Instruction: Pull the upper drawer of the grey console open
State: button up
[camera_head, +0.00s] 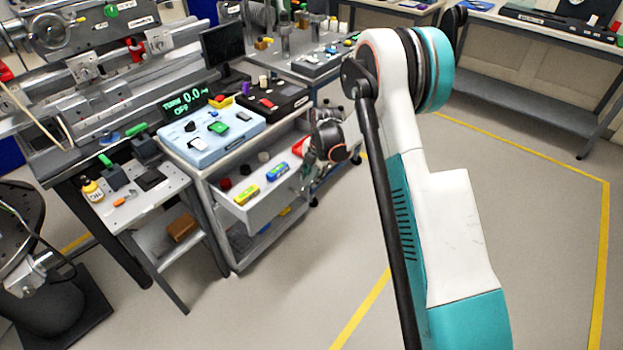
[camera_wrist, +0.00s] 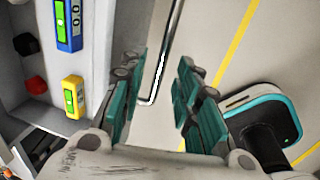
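The grey console (camera_head: 226,176) stands left of centre in the head view. Its upper drawer (camera_head: 268,203) is pulled out, and its inside with small items shows. In the wrist view the drawer's front wall (camera_wrist: 100,45) runs along the left. A bar handle (camera_wrist: 165,60) runs beside that wall and bends at its lower end. My gripper (camera_head: 316,152) is at the drawer's front, at its right part. In the wrist view my gripper's teal fingers (camera_wrist: 160,78) are apart, with the bar between them and gaps visible. Contact cannot be told.
In the drawer lie a yellow-green box (camera_head: 247,194), a blue-green box (camera_head: 277,171) and dark and red knobs. A light-blue device (camera_head: 212,133) sits on the console top. A small side table (camera_head: 140,200) stands left. Floor in front is clear, with yellow lines.

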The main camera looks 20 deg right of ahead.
notch_tip(320, 180, up, 10)
jog(key=s+d, duration=0.1)
jog(key=shift+s, duration=0.3)
jog(key=shift+r, duration=0.1)
jog(key=s+a+r+m+t, duration=0.1)
jog(key=s+r+m+t, duration=0.1)
jog(key=s+r+m, duration=1.3)
jog(key=s+r+m+t, duration=0.1)
jog(key=s+m, duration=0.4)
jog(key=s, duration=0.5)
jog(key=s+r+m+t+h, duration=0.1)
jog(key=s+r+m, duration=0.3)
jog(key=s, duration=0.7)
jog(key=shift+s+a+m+t, duration=0.25)
jog(key=shift+s+m+t, duration=0.05)
jog(key=shift+m+t, duration=0.35)
